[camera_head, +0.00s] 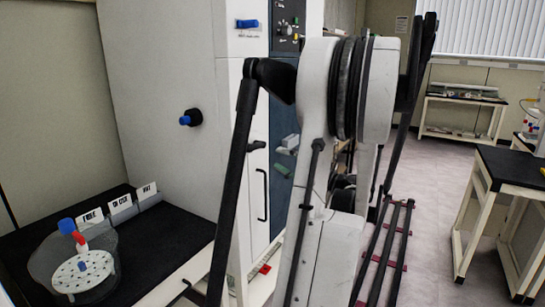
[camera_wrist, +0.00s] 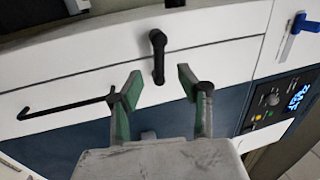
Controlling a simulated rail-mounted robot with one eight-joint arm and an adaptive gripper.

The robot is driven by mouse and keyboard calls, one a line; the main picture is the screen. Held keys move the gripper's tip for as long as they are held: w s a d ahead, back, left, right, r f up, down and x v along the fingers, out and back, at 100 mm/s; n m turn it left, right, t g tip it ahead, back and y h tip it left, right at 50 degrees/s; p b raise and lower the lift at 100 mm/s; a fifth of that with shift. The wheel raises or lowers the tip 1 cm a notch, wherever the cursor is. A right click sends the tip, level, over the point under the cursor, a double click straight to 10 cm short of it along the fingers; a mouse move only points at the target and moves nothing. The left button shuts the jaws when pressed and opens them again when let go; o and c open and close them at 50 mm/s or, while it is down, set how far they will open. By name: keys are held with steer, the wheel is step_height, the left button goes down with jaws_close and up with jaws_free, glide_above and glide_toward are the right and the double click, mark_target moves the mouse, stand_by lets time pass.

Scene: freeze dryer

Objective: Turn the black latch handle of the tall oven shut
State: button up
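The black latch handle (camera_wrist: 158,58) sits on the white front of the tall oven (camera_wrist: 215,30). In the wrist view it hangs from its pivot towards the bottom of the picture. My gripper (camera_wrist: 160,73) is open and empty. Its green-padded fingers appear on either side of the handle's free end; I cannot tell how far in front of it they are. In the head view the latch is a small dark piece (camera_head: 257,146) on the oven (camera_head: 160,85), beside my arm. My gripper is hidden there behind my arm.
A long black bar handle (camera_wrist: 65,105) lies left of my fingers in the wrist view. A blue valve (camera_wrist: 305,23) and a control panel (camera_wrist: 285,98) are at right. In the head view, a black bench (camera_head: 170,235) holds a clear round vessel (camera_head: 85,272). Open floor (camera_head: 430,205) lies at right.

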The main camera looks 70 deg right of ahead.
steer(key=shift+s+a, duration=0.1)
steer(key=shift+s, duration=0.15)
